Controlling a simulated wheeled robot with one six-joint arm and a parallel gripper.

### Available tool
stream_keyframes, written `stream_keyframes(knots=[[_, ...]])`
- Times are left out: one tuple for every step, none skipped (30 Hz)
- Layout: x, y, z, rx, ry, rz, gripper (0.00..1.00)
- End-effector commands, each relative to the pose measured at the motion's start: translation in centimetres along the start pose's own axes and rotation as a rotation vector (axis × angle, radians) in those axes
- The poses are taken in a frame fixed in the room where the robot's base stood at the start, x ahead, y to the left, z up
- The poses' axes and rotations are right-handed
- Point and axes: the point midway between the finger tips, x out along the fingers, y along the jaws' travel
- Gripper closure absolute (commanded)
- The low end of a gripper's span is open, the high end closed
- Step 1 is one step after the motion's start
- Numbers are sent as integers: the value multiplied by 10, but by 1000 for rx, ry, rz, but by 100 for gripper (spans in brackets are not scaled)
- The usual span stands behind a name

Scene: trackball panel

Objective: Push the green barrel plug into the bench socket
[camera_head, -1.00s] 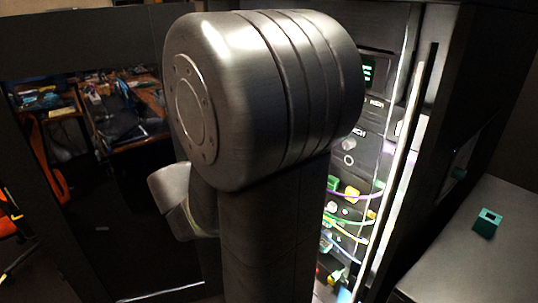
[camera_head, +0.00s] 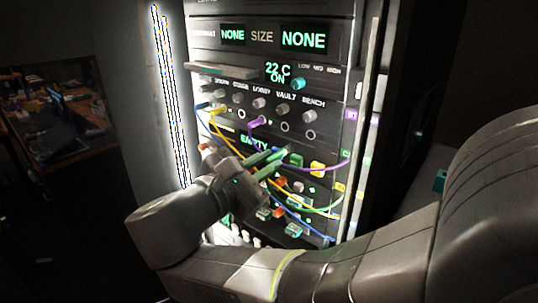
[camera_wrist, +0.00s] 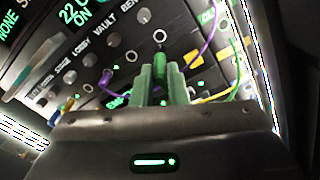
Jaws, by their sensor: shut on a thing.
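My gripper (camera_head: 280,158) is in front of the rack panel, below the knob row. In the wrist view my gripper (camera_wrist: 160,78) has its two pale green fingers shut on the green barrel plug (camera_wrist: 160,57). The plug points at the panel, and its tip shows just beyond the fingertips. The bench socket (camera_wrist: 160,36) is an empty pale ring a little above the plug tip in the wrist view, with a visible gap. In the head view the bench socket (camera_head: 310,135) is up and right of my fingertips, below the BENCH knob (camera_head: 308,117).
A purple plug (camera_head: 257,121) with its cable sits in a socket to the left. The empty vault socket (camera_head: 284,127) is beside the bench one. Yellow and blue cables (camera_head: 225,128) cross the panel near my gripper.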

Motion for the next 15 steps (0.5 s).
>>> stream_keyframes(knots=[[0,0,0,0,0,0,100],[0,0,0,0,0,0,100],[0,0,0,-1,-1,0,100],[0,0,0,-2,-1,-1,100],[1,1,1,-3,-1,-1,100],[1,1,1,-6,-2,-1,100],[3,0,0,-5,-3,-2,100],[4,0,0,-4,-3,-3,100],[7,0,0,-4,-3,-4,100],[9,0,0,-3,-4,-4,100],[11,0,0,-3,-5,-4,100],[15,0,0,-3,-5,-5,100],[17,0,0,-2,-5,-6,100],[20,0,0,-2,-5,-5,100],[24,0,0,-3,-5,-6,100]])
